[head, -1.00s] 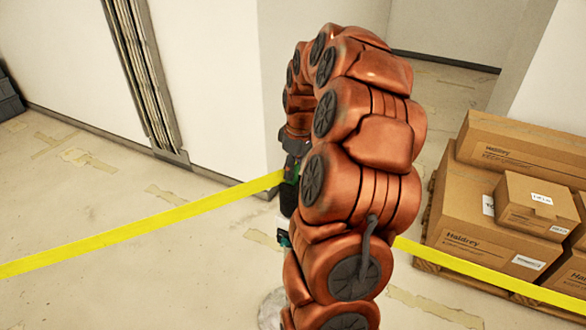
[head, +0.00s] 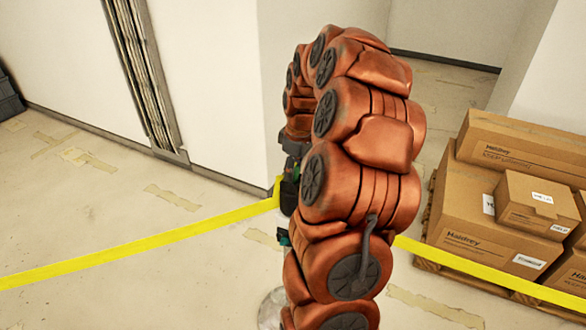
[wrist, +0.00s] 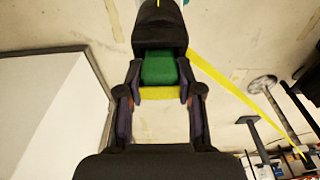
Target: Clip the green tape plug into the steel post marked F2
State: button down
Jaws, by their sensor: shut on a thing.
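In the wrist view my gripper (wrist: 160,80) is shut on the green tape plug (wrist: 159,66), with a finger on each side. A yellow band (wrist: 161,93) shows just below the green part. A black post head (wrist: 160,32) lies directly beyond the plug and meets or overlaps its far end; I cannot tell whether the plug is seated in it. In the head view my arm hides most of the gripper and plug. The black head (head: 289,196) shows there beside the end of the yellow tape (head: 150,241). No F2 marking is readable.
Cardboard boxes (head: 480,200) are stacked on a pallet at the right. A white wall (head: 210,80) stands behind. A pale round base (head: 270,308) shows beside my arm, low down. Another tape stretch (head: 480,270) runs right. Open floor (head: 100,190) lies left.

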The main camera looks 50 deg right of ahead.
aim_at(297, 168)
jog(key=c, duration=1)
grip_release()
jog(key=shift+c, duration=0.2)
notch_tip(297, 168, up, 11)
jog(key=s+p, duration=0.1)
jog(key=shift+s+d+p, duration=0.15)
jog(key=shift+p, duration=0.2)
dwell(0.4)
